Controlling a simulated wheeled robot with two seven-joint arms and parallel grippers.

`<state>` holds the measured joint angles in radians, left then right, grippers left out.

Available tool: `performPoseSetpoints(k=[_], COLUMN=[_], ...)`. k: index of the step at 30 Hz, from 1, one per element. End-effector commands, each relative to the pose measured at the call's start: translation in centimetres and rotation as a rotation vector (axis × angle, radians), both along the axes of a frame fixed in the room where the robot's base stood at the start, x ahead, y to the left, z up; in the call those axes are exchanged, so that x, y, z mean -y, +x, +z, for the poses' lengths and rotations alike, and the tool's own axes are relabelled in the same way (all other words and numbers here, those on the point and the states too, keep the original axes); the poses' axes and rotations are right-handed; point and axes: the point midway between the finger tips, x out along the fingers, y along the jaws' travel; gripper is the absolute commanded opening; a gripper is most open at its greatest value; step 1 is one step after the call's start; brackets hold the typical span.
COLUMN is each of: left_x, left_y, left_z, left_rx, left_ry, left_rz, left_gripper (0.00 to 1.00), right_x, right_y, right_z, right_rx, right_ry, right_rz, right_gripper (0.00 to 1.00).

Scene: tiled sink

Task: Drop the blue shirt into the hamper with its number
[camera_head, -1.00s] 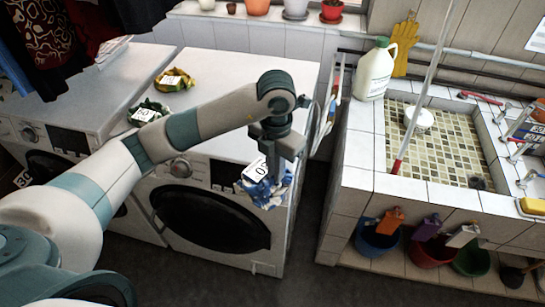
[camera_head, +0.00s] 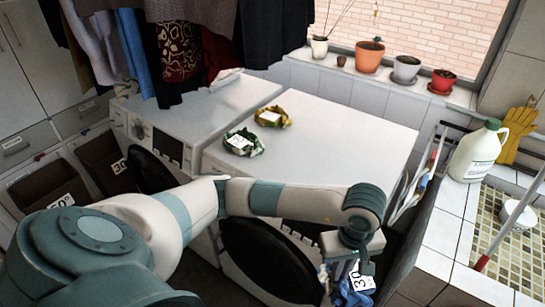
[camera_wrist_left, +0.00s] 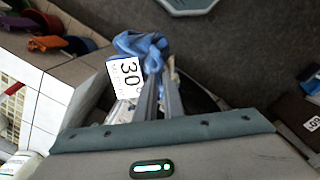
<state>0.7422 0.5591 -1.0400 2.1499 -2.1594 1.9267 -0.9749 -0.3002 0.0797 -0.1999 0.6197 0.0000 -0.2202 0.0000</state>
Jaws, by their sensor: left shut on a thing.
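The blue shirt (camera_head: 345,292) hangs crumpled from my left gripper (camera_head: 350,270), low at the bottom of the head view. Its white tag reads 30. In the left wrist view my left gripper (camera_wrist_left: 163,85) is shut on the shirt (camera_wrist_left: 140,43), and the tag (camera_wrist_left: 125,75) reads 30 there too. Two brown hampers stand at the left of the head view, far from the gripper. The one nearer the washers (camera_head: 100,150) has a tag reading 30. The other hamper (camera_head: 45,185) has a tag that looks like 60. My right gripper is out of view.
Two white washers (camera_head: 340,125) stand behind my left arm. A green bundle (camera_head: 243,143) and a yellow bundle (camera_head: 272,117), both tagged, lie on top. Dark clothes (camera_head: 180,50) hang above. A tiled sink (camera_head: 450,240) with a white jug (camera_head: 477,152) stands at the right.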

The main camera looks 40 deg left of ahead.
Motion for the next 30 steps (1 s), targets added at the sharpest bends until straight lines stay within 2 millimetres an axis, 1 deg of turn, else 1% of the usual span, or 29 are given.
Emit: performPoseSetpoints(k=[3, 7, 10, 11, 15, 18, 24, 27, 30], left_x=[-0.2, -0.6, -1.4, -1.7, -3.4, -4.3, -5.4, -5.8, -6.0], left_y=[-1.0, -1.9, -2.5, -2.7, -3.3, -3.4, -3.6, -3.6, -3.6], left_z=[-0.7, -1.8, -3.2, -3.7, -7.6, -9.9, -14.4, -16.1, -17.4], left_rx=[-0.001, -0.003, -0.004, -0.004, -0.004, -0.004, -0.003, -0.002, -0.002], left_ry=[0.0, -0.002, -0.002, -0.002, -0.002, -0.002, -0.004, -0.003, -0.003], left_rz=[-0.218, -0.442, -0.596, -0.642, -0.805, -0.848, -0.875, -0.877, -0.877], left_gripper=[0.0, 0.0, 0.0, 0.0, 0.0, 0.0, 0.0, 0.0, 0.0], right_x=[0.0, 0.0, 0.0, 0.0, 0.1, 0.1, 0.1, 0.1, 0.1], right_y=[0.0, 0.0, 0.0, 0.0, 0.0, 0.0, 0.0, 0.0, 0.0], right_z=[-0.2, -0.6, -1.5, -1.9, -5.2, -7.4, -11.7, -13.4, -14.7], right_rx=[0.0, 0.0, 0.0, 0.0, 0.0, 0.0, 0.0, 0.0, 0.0], right_ry=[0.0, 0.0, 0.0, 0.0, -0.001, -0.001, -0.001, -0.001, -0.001], right_rz=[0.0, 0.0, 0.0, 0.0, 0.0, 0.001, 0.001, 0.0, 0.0], right_gripper=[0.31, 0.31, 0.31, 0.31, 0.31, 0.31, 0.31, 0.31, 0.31])
